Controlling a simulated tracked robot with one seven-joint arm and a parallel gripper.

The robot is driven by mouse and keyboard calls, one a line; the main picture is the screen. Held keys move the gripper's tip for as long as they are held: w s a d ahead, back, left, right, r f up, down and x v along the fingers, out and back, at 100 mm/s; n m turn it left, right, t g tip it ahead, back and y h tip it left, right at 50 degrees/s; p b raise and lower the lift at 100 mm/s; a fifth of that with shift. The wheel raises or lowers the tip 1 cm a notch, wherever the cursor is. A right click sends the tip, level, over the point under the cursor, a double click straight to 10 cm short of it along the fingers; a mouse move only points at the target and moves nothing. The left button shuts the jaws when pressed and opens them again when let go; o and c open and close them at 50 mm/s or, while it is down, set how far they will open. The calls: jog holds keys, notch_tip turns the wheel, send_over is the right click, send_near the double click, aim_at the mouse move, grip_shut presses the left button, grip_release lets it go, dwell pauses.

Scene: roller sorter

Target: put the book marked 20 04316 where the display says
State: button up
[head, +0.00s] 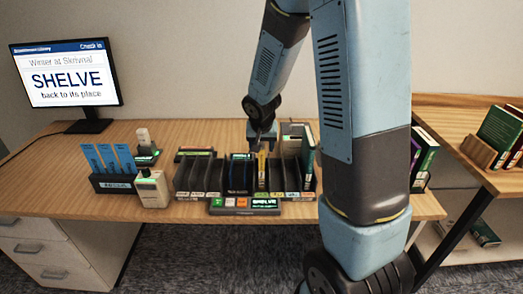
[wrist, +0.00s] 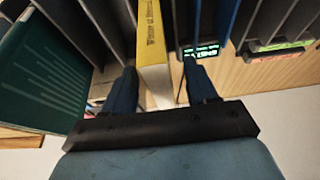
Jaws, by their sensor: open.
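The display (head: 66,72) at the back left reads "Winter at Skrivnal", "SHELVE", "back to its place". A yellow book (head: 262,172) stands in a slot of the dark roller sorter (head: 212,180). In the wrist view the yellow book (wrist: 152,35) shows its spine with the title starting "Winter at"; the number 20 04316 is not readable. My gripper (head: 262,146) is above the sorter at the yellow book. In the wrist view my open gripper (wrist: 159,72) has one finger on each side of the book; I cannot tell whether they touch it.
A green book (head: 307,150) stands at the sorter's right end, beside the yellow book's area. Blue items in a black holder (head: 112,184) and a beige device (head: 152,190) are to the left. Green books in a wooden rack (head: 482,152) stand on the right-hand table. My arm hides part of the desk's right side.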

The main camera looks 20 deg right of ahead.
jog(key=v, duration=1)
jog(key=shift+r, duration=0.1)
jog(key=shift+s+r, duration=0.15)
jog(key=shift+r, duration=0.05)
jog(key=s+r+n, duration=0.1)
jog(key=s+r, duration=0.3)
jog(key=s, duration=0.3)
jog(key=s+r+n+t+y, duration=0.1)
jog(key=s+r, duration=0.4)
jog(key=s, duration=0.3)
jog(key=s+d+r+n, duration=0.1)
jog(key=s+r, duration=0.4)
jog(key=s, duration=0.3)
jog(key=shift+s+n, duration=0.15)
jog(key=shift+n, duration=0.15)
jog(key=shift+d, duration=0.1)
jog(key=shift+c, duration=0.2)
dwell(0.4)
